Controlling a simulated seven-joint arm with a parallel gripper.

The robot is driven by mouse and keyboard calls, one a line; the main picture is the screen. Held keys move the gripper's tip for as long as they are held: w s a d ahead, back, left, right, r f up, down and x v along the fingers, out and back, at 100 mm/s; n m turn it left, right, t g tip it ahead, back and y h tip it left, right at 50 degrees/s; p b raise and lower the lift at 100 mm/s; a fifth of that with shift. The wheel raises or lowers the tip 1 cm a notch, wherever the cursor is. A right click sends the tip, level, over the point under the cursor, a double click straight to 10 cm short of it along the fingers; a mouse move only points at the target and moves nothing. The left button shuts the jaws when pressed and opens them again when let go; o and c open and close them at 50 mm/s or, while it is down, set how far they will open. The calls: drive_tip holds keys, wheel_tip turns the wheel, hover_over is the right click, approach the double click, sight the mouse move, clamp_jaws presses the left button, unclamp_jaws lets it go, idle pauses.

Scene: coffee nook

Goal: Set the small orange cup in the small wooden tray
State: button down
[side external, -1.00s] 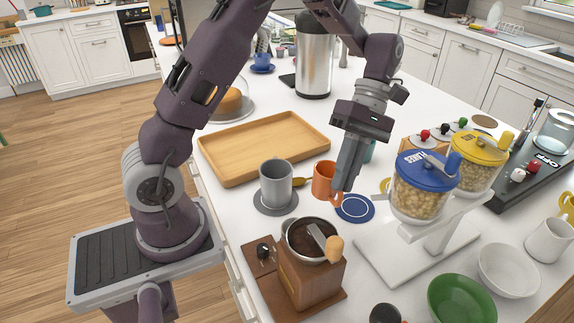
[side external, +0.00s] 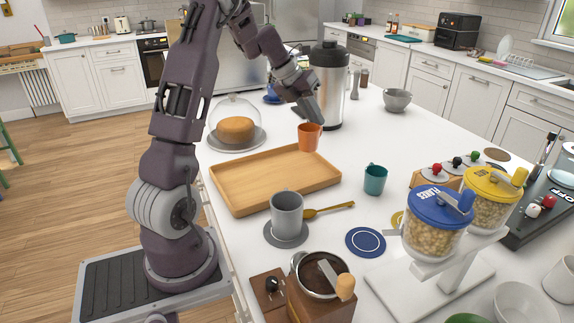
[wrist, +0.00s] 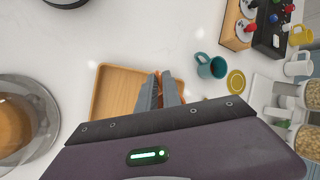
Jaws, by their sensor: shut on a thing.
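The small orange cup (side external: 309,138) hangs upright beneath my gripper (side external: 314,118), at the tray's far right corner in the side external view. My gripper is shut on it, at its upper part. The wooden tray (side external: 238,203) lies flat and empty on the counter. In the wrist view, my fingers (wrist: 159,92) hide most of the cup; a bit of orange (wrist: 157,74) shows between them, over the tray (wrist: 105,98). I cannot tell whether the cup touches the tray.
A grey mug (side external: 286,212) on a coaster and a wooden spoon (side external: 328,210) sit near the tray's front side. A teal cup (side external: 375,180) stands to its right. A domed cake (side external: 236,130) and a steel dispenser (side external: 327,85) stand behind it.

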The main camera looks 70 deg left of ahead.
wheel_tip(320, 180, down, 8)
drive_tip(key=shift+r, duration=0.15)
drive_tip(key=shift+d, duration=0.1)
drive_tip(key=c, duration=1.5)
unclamp_jaws()
